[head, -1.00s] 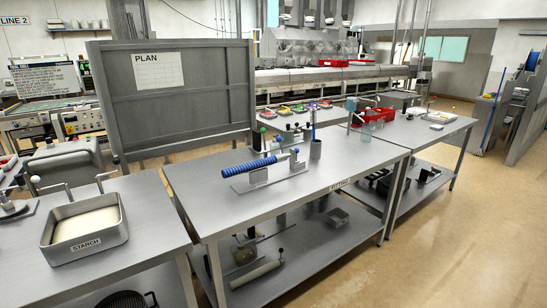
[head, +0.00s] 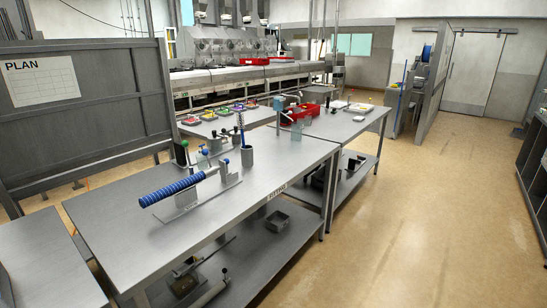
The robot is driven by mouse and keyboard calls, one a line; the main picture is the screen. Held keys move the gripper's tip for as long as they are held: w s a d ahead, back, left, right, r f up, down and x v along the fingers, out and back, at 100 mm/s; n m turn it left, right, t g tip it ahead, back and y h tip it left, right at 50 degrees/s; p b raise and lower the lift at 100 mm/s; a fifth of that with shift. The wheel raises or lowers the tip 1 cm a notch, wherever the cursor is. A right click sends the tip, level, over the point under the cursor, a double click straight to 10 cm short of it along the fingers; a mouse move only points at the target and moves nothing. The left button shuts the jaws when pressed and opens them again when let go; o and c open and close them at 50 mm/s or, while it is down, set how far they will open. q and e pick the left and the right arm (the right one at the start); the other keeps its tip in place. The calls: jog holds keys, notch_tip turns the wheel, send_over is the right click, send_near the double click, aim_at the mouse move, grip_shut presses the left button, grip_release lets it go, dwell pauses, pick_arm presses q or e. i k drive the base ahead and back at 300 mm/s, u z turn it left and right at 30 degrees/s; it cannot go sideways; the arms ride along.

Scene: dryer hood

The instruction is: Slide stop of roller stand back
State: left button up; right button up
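A blue ribbed roller (head: 175,191) lies on a small metal stand (head: 190,201) on the middle steel table (head: 262,186). The roller's left end points toward the near left, and its right end meets an upright grey piece (head: 224,167) on the stand's plate, which may be the stop. That piece is too small to tell its exact position. Neither of my grippers shows in the head view.
A grey cup (head: 247,156) holding a blue-handled tool stands behind the roller stand. Red bins (head: 300,113) sit farther back. A lower shelf (head: 262,245) carries loose parts. The floor (head: 420,210) to the right is clear.

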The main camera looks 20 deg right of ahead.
aim_at(224, 172)
jog(key=z, duration=0.2)
jog(key=i, duration=1.35)
jog(key=u, duration=0.75)
